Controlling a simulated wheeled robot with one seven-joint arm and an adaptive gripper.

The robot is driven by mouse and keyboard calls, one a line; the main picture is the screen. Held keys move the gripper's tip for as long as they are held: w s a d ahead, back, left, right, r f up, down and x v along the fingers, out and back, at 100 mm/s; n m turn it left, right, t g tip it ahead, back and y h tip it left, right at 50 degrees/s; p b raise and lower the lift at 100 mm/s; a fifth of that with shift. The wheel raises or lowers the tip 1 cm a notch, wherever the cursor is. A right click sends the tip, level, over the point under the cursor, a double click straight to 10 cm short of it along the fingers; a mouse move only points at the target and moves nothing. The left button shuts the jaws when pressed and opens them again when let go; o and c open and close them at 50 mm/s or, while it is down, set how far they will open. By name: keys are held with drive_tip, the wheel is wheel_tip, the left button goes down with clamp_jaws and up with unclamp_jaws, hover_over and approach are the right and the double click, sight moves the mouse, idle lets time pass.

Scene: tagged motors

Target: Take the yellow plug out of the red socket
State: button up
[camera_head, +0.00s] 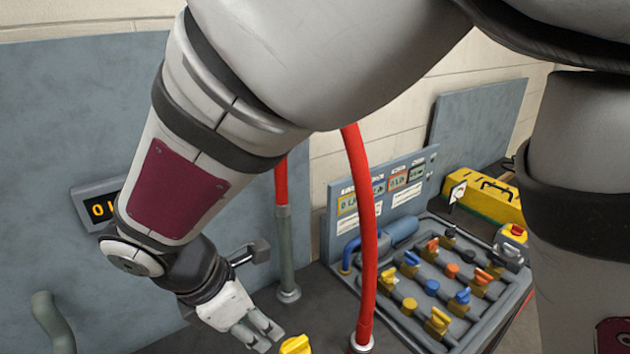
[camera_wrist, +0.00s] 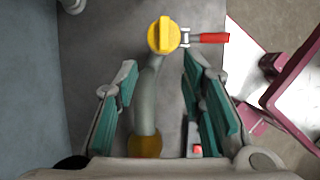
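The yellow plug (camera_wrist: 163,35) is at the top middle of the wrist view, seen from its face with a raised bar across it. In the head view its top (camera_head: 296,345) shows at the bottom edge, cut off by the frame. My gripper (camera_wrist: 160,72) is open, its teal finger pads apart, with the plug just beyond the fingertips and not between them. In the head view my gripper (camera_head: 260,334) is just left of the plug. I cannot make out a red socket; a red handle (camera_wrist: 208,38) sits right beside the plug on a metal fitting.
A grey curved pipe (camera_wrist: 146,92) runs below the plug between my fingers. A thick red hose (camera_head: 364,240) rises right of my gripper. A tray (camera_head: 490,325) of several yellow, blue and orange knobs is at right, near a yellow toolbox (camera_head: 485,197). A grey panel (camera_head: 50,180) stands at left.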

sight(292, 345)
drive_tip(key=b+x, duration=0.3)
drive_tip(key=x, duration=0.3)
drive_tip(key=shift+w+d+f, duration=0.1)
drive_tip(key=shift+d+f, duration=0.05)
drive_tip(key=shift+f, duration=0.05)
drive_tip(key=d+f+b, duration=0.2)
drive_tip(key=shift+w+f+b, duration=0.35)
drive_tip(key=shift+w, duration=0.05)
drive_tip(key=shift+w+d+f+b, duration=0.1)
drive_tip(key=shift+d+f+b, duration=0.1)
drive_tip(key=shift+f+b, duration=0.45)
clamp_jaws()
